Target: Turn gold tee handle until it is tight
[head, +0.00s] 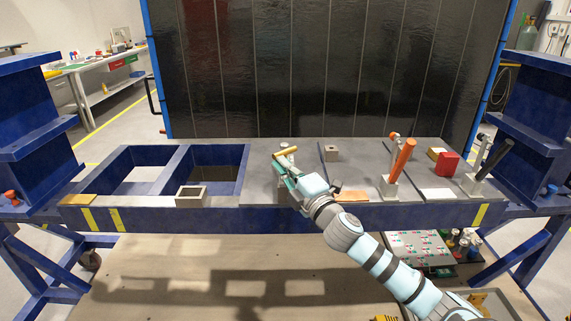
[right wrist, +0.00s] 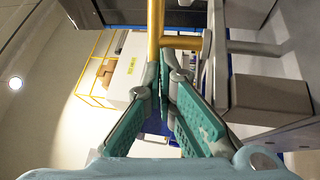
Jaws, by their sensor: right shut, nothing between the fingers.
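The gold tee handle (head: 288,151) stands on the grey top of the jig bench, near its middle. In the right wrist view its gold bar (right wrist: 155,28) runs up and down the picture, and a short gold stem (right wrist: 182,43) goes off to the right. My right gripper (head: 281,166) is at the near side of the handle. In the wrist view its fingers (right wrist: 165,82) are shut and empty, with the tips right by the bar and stem; I cannot tell whether they touch. My left gripper is not in view.
Right of the handle stand a small grey block (head: 331,153), an orange lever (head: 402,160), a red block (head: 447,164) and a black-handled lever (head: 493,160). A grey square socket (head: 191,195) and open blue bays lie left. A dark panel (head: 320,70) rises behind.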

